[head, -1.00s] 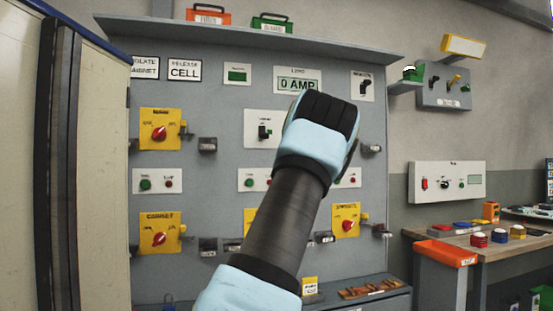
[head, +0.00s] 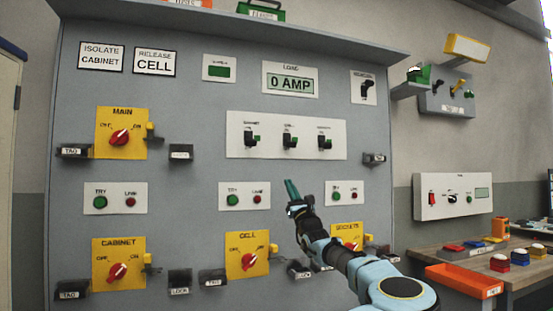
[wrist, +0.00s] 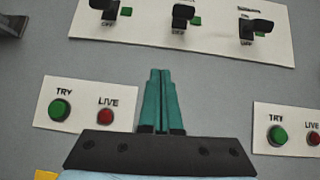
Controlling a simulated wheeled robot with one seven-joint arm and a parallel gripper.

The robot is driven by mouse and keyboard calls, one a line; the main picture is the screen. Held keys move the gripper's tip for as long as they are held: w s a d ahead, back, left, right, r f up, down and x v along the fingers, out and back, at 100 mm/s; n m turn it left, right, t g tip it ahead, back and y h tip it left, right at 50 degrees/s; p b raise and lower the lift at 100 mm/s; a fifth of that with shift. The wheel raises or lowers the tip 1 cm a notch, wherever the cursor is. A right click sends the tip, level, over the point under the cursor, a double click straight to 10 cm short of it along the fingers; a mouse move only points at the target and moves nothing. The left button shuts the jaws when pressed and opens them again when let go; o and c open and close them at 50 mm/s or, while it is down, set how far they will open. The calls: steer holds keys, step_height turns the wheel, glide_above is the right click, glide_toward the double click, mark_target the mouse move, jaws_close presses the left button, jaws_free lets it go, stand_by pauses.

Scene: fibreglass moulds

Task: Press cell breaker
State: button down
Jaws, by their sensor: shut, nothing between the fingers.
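The cell breaker (head: 287,139) is the middle of three black levers with green tabs on a white plate (head: 240,148). In the wrist view the middle breaker (wrist: 182,14) is near the top edge, with OFF lettered under it. My gripper (head: 290,183) has teal fingers that are shut with nothing between them. It is below the breaker plate and apart from it. In the wrist view the closed fingertips (wrist: 160,72) point up at the grey board, just below the middle breaker. My arm hides part of the sockets switch (head: 349,238).
The cabinet breaker (head: 250,139) and sockets breaker (head: 325,142) flank the middle one. TRY/LIVE button plates (head: 244,195) (head: 344,193) lie close to my gripper. The load display (head: 290,82) reads 0 AMP. A yellow cell switch (head: 246,254) with a red knob is below, with lock and tag holders nearby.

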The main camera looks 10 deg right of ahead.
mark_target(286, 157)
steer(key=d+m+h, duration=0.1)
steer(key=d+h, duration=0.1)
steer(key=shift+s+d+r+m+t, duration=0.1)
steer(key=shift+d+r+m+t, duration=0.1)
steer(key=shift+d+m+t, duration=0.15)
steer(key=shift+a, duration=0.1)
steer(key=p+x, duration=0.4)
steer(key=x, duration=0.6)
steer(key=shift+a+r+p, duration=0.1)
steer(key=shift+r+p, duration=0.2)
steer(key=shift+p, duration=0.1)
steer(key=shift+s+d+r+p, duration=0.25)
steer(key=shift+s+r+p, duration=0.25)
steer(key=shift+s+r, duration=0.35)
steer(key=shift+s+r+p, duration=0.2)
steer(key=shift+r+p, duration=0.1)
steer(key=shift+r, duration=0.3)
steer(key=shift+s, duration=0.1)
steer(key=shift+s+r, duration=0.1)
steer(key=shift+r, duration=0.05)
steer(key=shift+s+r+g, duration=0.15)
steer(key=shift+s+g, duration=0.05)
steer(key=shift+g, duration=0.45)
